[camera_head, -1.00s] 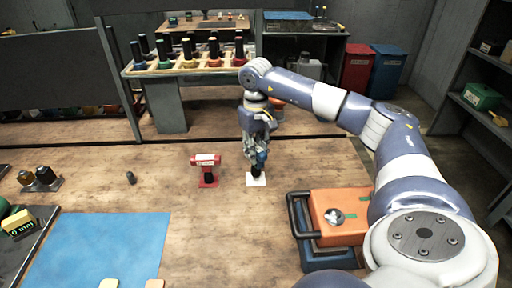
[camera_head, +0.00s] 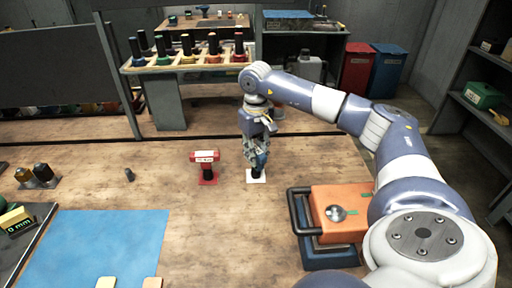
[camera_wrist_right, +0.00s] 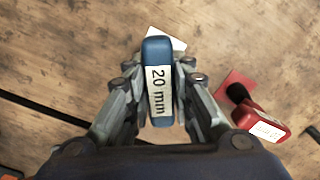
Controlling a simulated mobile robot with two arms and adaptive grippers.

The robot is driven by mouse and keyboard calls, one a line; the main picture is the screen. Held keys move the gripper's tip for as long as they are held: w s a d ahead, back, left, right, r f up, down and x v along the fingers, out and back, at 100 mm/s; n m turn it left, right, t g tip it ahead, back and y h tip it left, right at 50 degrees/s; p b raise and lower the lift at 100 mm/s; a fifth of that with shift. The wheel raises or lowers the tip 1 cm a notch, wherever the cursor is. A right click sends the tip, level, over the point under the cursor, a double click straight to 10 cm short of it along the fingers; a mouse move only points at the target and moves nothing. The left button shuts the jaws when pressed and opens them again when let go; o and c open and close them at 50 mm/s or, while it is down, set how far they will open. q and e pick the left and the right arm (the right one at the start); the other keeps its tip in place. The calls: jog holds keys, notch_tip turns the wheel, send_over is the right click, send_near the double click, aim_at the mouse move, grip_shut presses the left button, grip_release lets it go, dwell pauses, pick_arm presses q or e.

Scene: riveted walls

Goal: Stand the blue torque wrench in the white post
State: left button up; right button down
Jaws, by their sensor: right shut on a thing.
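The blue torque wrench (camera_wrist_right: 158,52) shows in the right wrist view, with a "20 mm" label facing the camera. My right gripper (camera_head: 259,161) is shut on it, one finger on each long side; its fingers (camera_wrist_right: 158,92) flank the label. In the head view the gripper hangs just above the white post (camera_head: 256,176), a white square base with a dark upright socket. In the wrist view a corner of the white base (camera_wrist_right: 179,44) shows behind the wrench's far end. The wrench's lower end is hidden, so I cannot tell whether it sits in the socket. My left gripper is not in view.
A red wrench (camera_head: 205,157) stands in a red-based post left of the white one. An orange toolbox (camera_head: 342,207) stands at the right front. A blue mat (camera_head: 95,248) lies at the left front. A small dark object (camera_head: 129,175) stands farther left. A bottle rack (camera_head: 190,66) stands behind.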

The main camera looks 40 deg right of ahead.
jog(key=c, duration=1.3)
grip_release()
jog(key=shift+f, duration=0.1)
notch_tip(320, 180, up, 12)
jog(key=shift+r, duration=0.1)
